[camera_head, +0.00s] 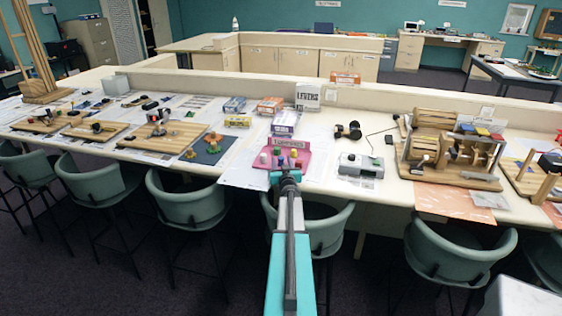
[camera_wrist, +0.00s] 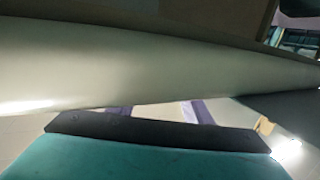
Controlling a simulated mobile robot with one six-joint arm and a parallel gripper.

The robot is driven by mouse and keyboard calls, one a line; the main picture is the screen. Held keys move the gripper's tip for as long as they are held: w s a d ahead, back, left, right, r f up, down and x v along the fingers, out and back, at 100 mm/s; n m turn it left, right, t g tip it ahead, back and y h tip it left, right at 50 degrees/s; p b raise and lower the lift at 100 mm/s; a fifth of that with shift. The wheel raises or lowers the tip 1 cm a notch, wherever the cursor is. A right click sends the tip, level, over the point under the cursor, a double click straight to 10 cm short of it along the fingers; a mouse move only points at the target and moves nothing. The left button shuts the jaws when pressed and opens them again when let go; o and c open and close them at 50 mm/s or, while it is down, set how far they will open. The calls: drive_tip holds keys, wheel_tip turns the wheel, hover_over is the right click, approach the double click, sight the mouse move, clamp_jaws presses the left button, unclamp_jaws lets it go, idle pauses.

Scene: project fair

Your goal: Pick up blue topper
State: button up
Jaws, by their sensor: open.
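My arm reaches from the bottom centre of the head view to the front edge of the long counter. My gripper (camera_head: 286,176) is at its far end, small and dark, just in front of a pink tray (camera_head: 262,161). It is open, and I see nothing held in it. Several small coloured toppers stand on the tray, among them a green one (camera_head: 277,151) and a magenta one (camera_head: 264,157). I cannot pick out a blue topper; my gripper may hide part of the tray. The wrist view shows a large pale surface close up, and no topper.
Boxes, including a purple one (camera_head: 285,122), stand behind the tray. A grey device (camera_head: 361,165) is to its right, and a dark blue mat (camera_head: 208,148) with coloured pieces to its left. Teal chairs (camera_head: 188,205) line the counter's front.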

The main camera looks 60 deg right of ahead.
drive_tip(key=shift+x, duration=1.1)
drive_tip(key=c, duration=1.1)
